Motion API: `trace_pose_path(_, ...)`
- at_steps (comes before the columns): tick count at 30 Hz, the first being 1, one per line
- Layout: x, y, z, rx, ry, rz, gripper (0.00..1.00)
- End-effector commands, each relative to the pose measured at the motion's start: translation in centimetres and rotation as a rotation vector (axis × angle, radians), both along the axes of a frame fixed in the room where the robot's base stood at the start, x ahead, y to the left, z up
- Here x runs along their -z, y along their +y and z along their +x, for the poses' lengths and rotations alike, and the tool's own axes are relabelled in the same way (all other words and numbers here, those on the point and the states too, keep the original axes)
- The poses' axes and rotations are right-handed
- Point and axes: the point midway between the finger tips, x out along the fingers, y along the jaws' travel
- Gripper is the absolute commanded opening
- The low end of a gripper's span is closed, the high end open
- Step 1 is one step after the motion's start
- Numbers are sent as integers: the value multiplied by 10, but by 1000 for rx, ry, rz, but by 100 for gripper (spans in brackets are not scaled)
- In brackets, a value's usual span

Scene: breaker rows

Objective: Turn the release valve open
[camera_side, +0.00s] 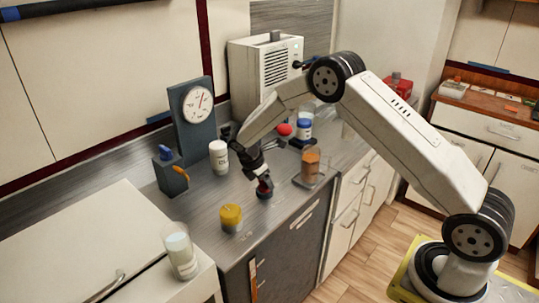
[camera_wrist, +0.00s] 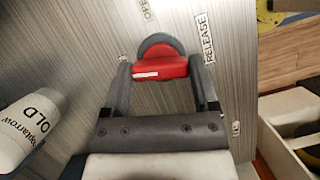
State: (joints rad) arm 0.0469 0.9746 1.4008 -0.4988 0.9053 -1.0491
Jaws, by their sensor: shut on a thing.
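The release valve is a red knob (camera_wrist: 160,68) on a round dark grey base (camera_wrist: 160,41), with a white stripe on its left half. My gripper (camera_wrist: 160,75) is shut on the knob, one finger on each side. In the side view my gripper (camera_side: 264,183) reaches down onto the knob (camera_side: 265,194), which is mostly covered there. A gauge (camera_side: 198,103) with a red needle stands on a grey panel at the back left.

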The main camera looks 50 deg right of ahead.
Motion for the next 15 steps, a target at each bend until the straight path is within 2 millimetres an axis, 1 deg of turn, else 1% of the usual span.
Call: trace_pose_path(15, 0, -1, 2, 482, 0, 1, 18)
